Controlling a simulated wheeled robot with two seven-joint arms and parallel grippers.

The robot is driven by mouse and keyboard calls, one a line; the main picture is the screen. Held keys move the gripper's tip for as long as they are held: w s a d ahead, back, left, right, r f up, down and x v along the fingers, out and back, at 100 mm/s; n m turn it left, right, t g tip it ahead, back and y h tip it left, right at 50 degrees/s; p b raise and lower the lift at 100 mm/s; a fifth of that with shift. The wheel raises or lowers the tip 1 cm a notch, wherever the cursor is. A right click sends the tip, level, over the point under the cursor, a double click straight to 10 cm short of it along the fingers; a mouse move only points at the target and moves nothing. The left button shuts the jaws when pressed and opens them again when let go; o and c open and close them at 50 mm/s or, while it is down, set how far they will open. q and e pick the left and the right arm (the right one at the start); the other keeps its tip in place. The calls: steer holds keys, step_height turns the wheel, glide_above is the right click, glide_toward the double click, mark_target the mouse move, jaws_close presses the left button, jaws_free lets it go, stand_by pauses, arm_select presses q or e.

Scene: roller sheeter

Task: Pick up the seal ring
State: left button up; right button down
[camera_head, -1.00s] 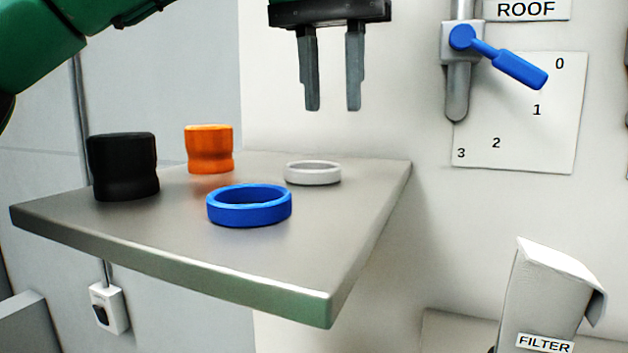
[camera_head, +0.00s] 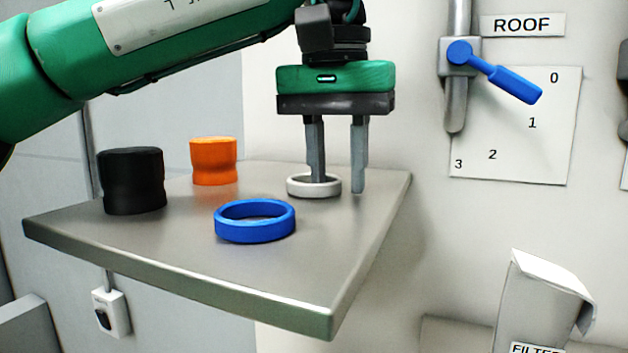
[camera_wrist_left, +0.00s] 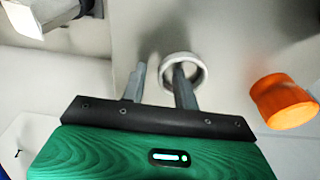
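A pale grey-white ring (camera_head: 298,191) lies flat on the metal shelf (camera_head: 300,284); it also shows in the left wrist view (camera_wrist_left: 203,76). A larger blue ring (camera_head: 255,233) lies nearer on the shelf. The frames do not label which ring is the seal ring. My left gripper (camera_head: 338,185) is open and points down at the pale ring. One finger comes down over the ring's opening, the other is outside it on the right, with the ring's right wall between them. The left wrist view shows the same fingers (camera_wrist_left: 160,68) apart. My right gripper is out of view.
A black knob-shaped piece (camera_head: 132,182) and an orange one (camera_head: 213,161) stand on the shelf to the left. A blue-handled lever (camera_head: 500,75) is on the wall at right. A filter box (camera_head: 540,300) is at lower right.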

mark_target(339, 180)
arm_select(q)
steer(key=shift+w, duration=0.1)
jaws_close()
steer(key=shift+r, duration=0.15)
step_height(339, 180, up, 10)
stand_by(0.6)
steer(key=shift+f, duration=0.2)
